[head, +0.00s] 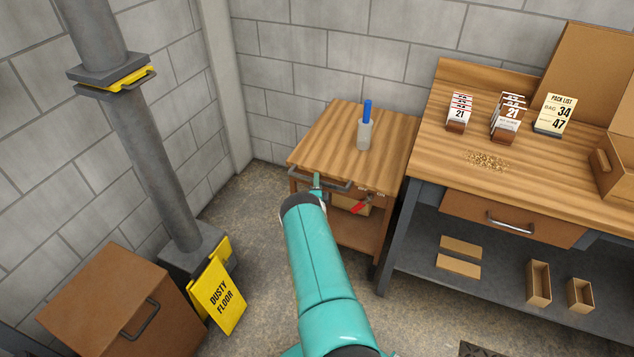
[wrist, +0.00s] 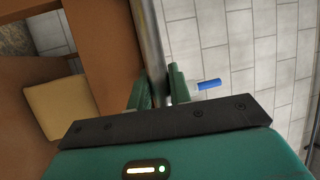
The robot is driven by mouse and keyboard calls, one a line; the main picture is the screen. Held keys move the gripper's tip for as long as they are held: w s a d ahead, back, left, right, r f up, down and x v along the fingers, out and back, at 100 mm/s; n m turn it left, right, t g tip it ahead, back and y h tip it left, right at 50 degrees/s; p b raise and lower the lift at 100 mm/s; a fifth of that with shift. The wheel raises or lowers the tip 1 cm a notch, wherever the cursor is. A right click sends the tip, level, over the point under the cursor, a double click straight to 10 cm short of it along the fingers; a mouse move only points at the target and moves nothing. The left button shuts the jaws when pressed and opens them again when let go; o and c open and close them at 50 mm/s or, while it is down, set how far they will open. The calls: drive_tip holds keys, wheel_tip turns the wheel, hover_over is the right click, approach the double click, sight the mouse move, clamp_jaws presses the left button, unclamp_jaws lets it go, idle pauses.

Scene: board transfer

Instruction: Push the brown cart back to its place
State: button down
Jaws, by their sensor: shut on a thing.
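The brown cart (head: 325,138) stands against the left side of the workbench, with a wooden top and a lower shelf. Its grey handle bar (head: 341,187) runs along the near edge. My gripper (head: 316,184) is at this handle, with my arm partly hiding the cart's front. In the wrist view my gripper's green fingers (wrist: 160,88) are closed around the grey bar (wrist: 149,45). A clear bottle with a blue top (head: 365,130) stands upright on the cart. It also shows in the wrist view (wrist: 208,84).
The workbench (head: 420,150) on the right holds calendars, a pack list card and a small pile of pellets. A yellow floor sign (head: 219,295), a grey pillar (head: 160,160) and a brown cabinet (head: 110,285) stand left. Bare floor (head: 245,210) lies left of the cart.

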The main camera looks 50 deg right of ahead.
drive_tip(key=c, duration=1.3)
unclamp_jaws()
drive_tip(key=shift+d, duration=0.25)
drive_tip(key=shift+c, duration=0.2)
drive_tip(key=shift+o, duration=0.2)
drive_tip(key=shift+a, duration=0.15)
drive_tip(key=v, duration=1.3)
drive_tip(key=shift+s+a, duration=0.25)
drive_tip(key=shift+a, duration=0.05)
drive_tip(key=shift+w, duration=0.1)
